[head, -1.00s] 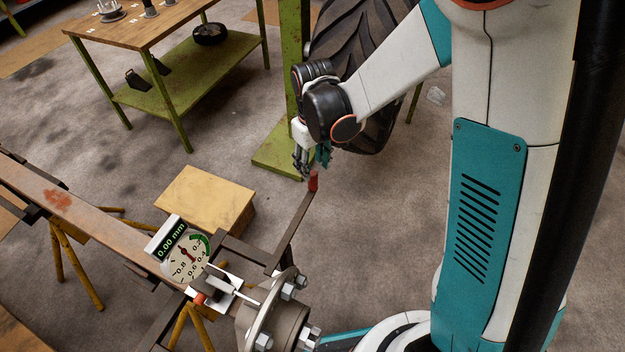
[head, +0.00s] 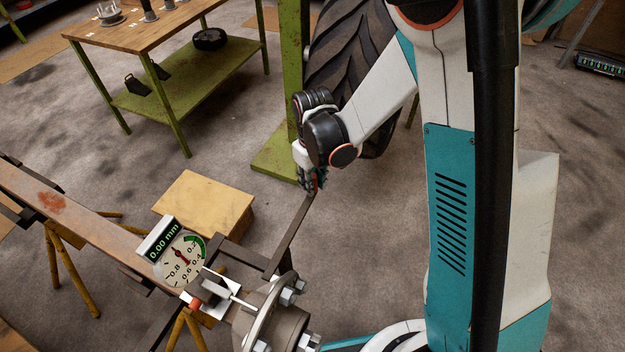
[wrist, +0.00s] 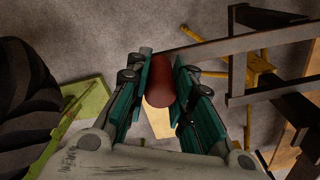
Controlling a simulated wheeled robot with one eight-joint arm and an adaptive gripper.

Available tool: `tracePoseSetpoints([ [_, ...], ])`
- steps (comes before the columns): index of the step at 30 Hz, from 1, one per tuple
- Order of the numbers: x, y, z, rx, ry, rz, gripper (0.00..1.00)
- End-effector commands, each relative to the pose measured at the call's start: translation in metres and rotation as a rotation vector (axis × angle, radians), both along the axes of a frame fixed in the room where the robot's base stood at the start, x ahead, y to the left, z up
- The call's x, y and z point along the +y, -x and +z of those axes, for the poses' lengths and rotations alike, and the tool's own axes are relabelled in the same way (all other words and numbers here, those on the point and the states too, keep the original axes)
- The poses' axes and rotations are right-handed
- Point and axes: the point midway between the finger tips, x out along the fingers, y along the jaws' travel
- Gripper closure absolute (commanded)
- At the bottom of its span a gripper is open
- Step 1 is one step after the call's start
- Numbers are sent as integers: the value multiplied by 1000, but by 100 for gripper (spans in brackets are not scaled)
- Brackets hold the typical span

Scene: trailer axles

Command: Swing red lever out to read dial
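The red lever end (wrist: 160,82) is between the two teal fingers of my gripper (wrist: 159,88) in the wrist view. The fingers stand on either side of it, with a thin gap showing on the right, so a firm hold does not show. In the head view my gripper (head: 312,182) mostly covers the red end. The lever's dark bar (head: 290,232) runs from there down to the hub (head: 275,318). The round dial (head: 181,260) faces up beside the hub, and its display (head: 164,239) reads 0.00 mm.
A yellow box (head: 203,202) stands on the floor behind the bar. A rusty beam on yellow trestles (head: 70,262) is at left. A green post (head: 283,150) and a large tire (head: 345,60) stand behind my gripper. A green workbench (head: 190,85) is at the back left.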

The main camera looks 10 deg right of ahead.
Motion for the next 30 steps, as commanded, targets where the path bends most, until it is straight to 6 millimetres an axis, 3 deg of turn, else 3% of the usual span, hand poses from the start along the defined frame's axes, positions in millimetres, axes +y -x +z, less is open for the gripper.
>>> tracePoseSetpoints([
  [7, 7, -4, 0, 0, 0, 42, 100],
  [15, 58, -25, -1, 0, 0, 331, 100],
  [18, 67, -27, 0, 0, 0, 388, 100],
  [27, 70, -28, 0, -2, -2, 402, 100],
  [28, 70, -28, 0, -2, -2, 402, 76],
  [30, 70, -28, 0, -3, -3, 402, 61],
])
